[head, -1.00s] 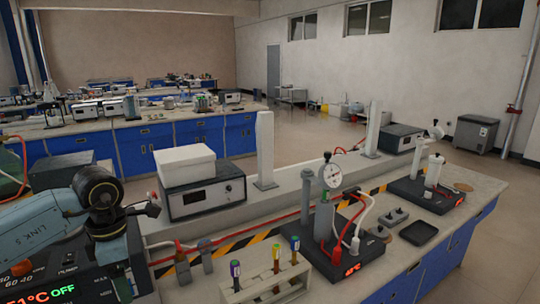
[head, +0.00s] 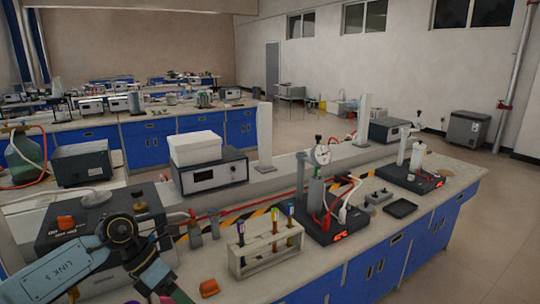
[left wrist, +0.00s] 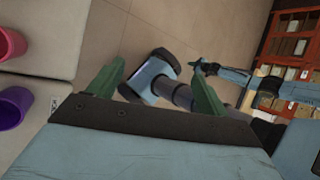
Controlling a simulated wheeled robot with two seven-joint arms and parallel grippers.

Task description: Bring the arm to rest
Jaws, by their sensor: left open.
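My left arm (head: 60,272) comes in at the lower left of the head view, bent in front of the bench equipment. Its gripper end is at the bottom edge there and mostly cut off. In the left wrist view the left gripper (left wrist: 157,90) shows two green fingers spread wide, with nothing between them. Behind them are blue and dark machine parts and the tiled floor. The head view shows no right gripper.
A tube rack (head: 265,252) with several tubes stands on the bench to the right of the arm. A dark instrument (head: 95,225) is close behind the arm. Red (left wrist: 10,40) and purple (left wrist: 14,107) cups show in the wrist view.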

